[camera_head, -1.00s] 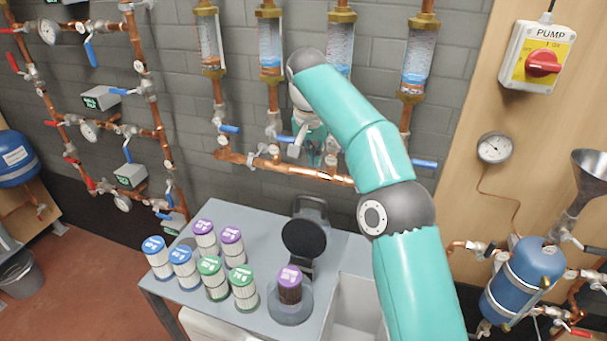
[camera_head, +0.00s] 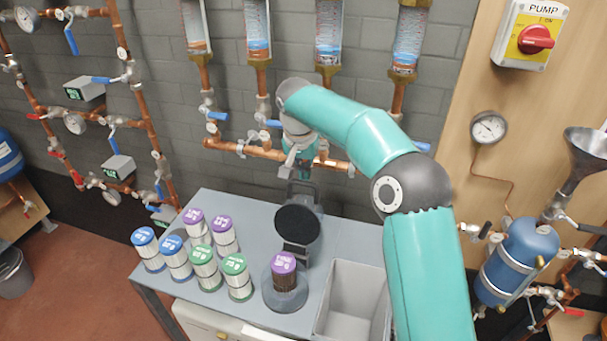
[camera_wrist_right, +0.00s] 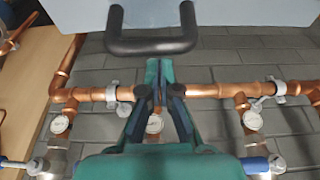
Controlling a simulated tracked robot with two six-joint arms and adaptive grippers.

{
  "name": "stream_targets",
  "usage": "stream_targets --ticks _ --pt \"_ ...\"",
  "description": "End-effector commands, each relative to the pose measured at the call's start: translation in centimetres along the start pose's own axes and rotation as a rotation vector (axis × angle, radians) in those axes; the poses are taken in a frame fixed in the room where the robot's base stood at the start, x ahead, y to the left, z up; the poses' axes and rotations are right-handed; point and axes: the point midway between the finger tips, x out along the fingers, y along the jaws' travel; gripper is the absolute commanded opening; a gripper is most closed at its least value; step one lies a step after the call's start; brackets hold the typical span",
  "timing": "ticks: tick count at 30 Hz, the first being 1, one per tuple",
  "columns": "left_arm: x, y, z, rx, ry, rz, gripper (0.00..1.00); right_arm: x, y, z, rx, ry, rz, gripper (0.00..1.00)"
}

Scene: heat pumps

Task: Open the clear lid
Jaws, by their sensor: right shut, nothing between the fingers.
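My right gripper (camera_head: 290,168) is shut and empty, pointing down just behind and above the back edge of the grey table, near a dark handle-like bracket (camera_head: 304,190). In the right wrist view my gripper (camera_wrist_right: 165,85) is below a black handle (camera_wrist_right: 152,44), apart from it. A round black disc (camera_head: 297,225) stands upright in front of the bracket, behind a round holder (camera_head: 286,299) with a purple-topped filter (camera_head: 284,266) in it. I cannot make out a see-through lid for certain. My left gripper is out of view.
Several filters with blue, green and purple tops (camera_head: 236,276) stand on the left of the grey table (camera_head: 250,207). An open grey bin (camera_head: 355,310) is set at its right. Copper pipes (camera_head: 240,150) run along the brick wall close behind my right gripper.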

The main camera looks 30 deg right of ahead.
Motion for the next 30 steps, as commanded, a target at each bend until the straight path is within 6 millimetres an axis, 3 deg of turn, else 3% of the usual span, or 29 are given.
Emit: stream_targets --ticks 6,17,23,27,30 --pt "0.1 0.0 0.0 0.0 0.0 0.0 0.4 -0.4 0.1 1.0 0.001 0.001 0.0 0.0" --pt "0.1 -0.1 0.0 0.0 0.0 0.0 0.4 -0.4 0.1 1.1 0.0 0.002 0.0 0.0" --pt "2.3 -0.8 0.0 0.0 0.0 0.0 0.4 -0.5 -0.1 2.1 -0.003 0.049 -0.001 0.0" --pt "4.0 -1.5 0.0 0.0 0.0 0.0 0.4 -1.4 0.0 3.1 -0.004 0.1 -0.003 0.0" --pt "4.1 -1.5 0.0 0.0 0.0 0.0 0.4 -2.6 0.0 4.1 -0.003 0.106 -0.002 0.0"
